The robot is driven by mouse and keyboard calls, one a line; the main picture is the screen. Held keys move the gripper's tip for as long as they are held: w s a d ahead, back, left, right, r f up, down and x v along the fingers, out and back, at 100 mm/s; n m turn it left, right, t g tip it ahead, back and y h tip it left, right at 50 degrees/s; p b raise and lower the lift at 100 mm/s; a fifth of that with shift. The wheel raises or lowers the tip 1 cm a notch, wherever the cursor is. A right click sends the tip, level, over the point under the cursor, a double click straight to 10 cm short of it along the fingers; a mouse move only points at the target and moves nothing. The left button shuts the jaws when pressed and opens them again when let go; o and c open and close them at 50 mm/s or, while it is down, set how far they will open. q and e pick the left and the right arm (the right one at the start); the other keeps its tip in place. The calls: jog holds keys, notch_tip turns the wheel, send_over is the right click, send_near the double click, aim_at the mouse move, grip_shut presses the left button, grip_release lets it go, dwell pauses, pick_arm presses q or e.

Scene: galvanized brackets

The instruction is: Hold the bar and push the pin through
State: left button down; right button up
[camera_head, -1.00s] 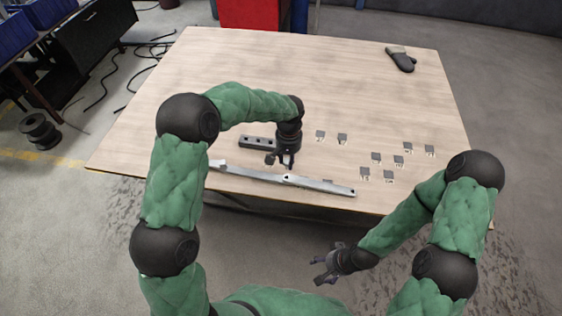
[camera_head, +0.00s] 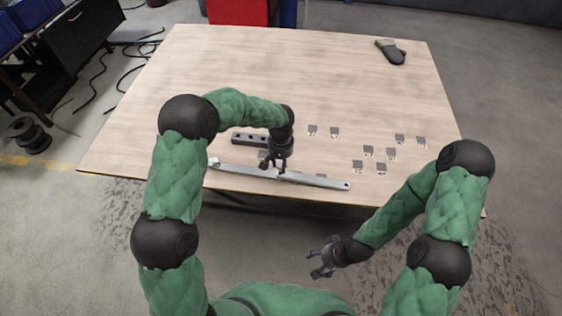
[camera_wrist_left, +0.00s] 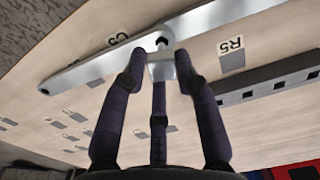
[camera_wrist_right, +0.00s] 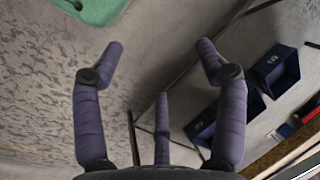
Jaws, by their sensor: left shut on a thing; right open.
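The bar (camera_head: 318,181) is a long light-metal piece lying along the table's front edge, with an overlap near its middle; it also shows in the left wrist view (camera_wrist_left: 90,70). My left gripper (camera_head: 274,170) is shut on the bar near that overlap. In the left wrist view its fingertips lie on either side of a pale metal part of it. A short round pale piece (camera_wrist_left: 162,44) shows there, and I cannot tell whether it is the pin. My right gripper (camera_head: 319,263) is open and empty, off the table's front edge.
A dark block with holes (camera_head: 249,139) lies just behind the bar. Several small grey tags (camera_head: 381,167) are spread on the table (camera_head: 330,75) to the right. The table's back half is mostly clear.

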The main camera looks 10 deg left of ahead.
notch_tip(320, 180, up, 21)
jog(key=n+h, duration=0.4)
jog(key=n, duration=1.6)
send_over(325, 180)
notch_tip(325, 180, down, 12)
jog(key=shift+w+f, duration=0.1)
jog(key=shift+w, duration=0.05)
grip_shut()
pick_arm(q)
jog(key=shift+n, duration=0.3)
